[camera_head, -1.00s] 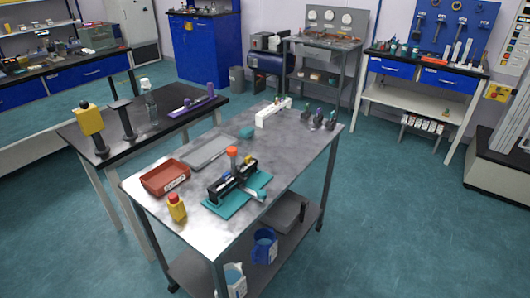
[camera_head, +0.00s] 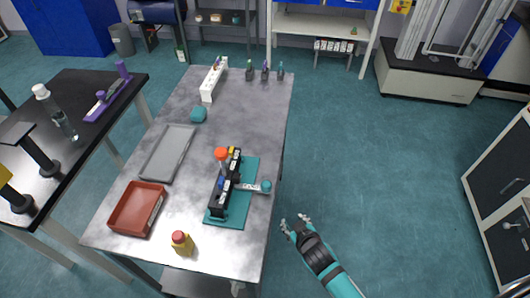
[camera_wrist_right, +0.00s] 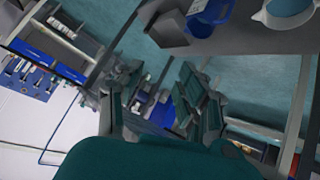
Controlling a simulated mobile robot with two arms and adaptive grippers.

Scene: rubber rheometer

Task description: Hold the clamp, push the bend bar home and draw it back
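The clamp fixture (camera_head: 220,193) is black with an orange-red knob (camera_head: 221,154) on top. It stands on a teal mat (camera_head: 241,210) on the metal table. A pale bar with a teal round end (camera_head: 265,187), which looks like the bend bar, sticks out from its right side towards the table edge. My right gripper (camera_head: 291,221) is off the table's right edge, below and right of the bar's end and apart from it. Its fingers are spread and empty, as the right wrist view also shows (camera_wrist_right: 160,92). My left gripper is not in view.
On the table (camera_head: 200,240) are a red tray (camera_head: 117,222), a grey tray (camera_head: 168,153), a yellow bottle with a red cap (camera_head: 182,244), a teal block (camera_head: 198,115) and a white rack (camera_head: 213,80). A black table (camera_head: 75,95) stands left.

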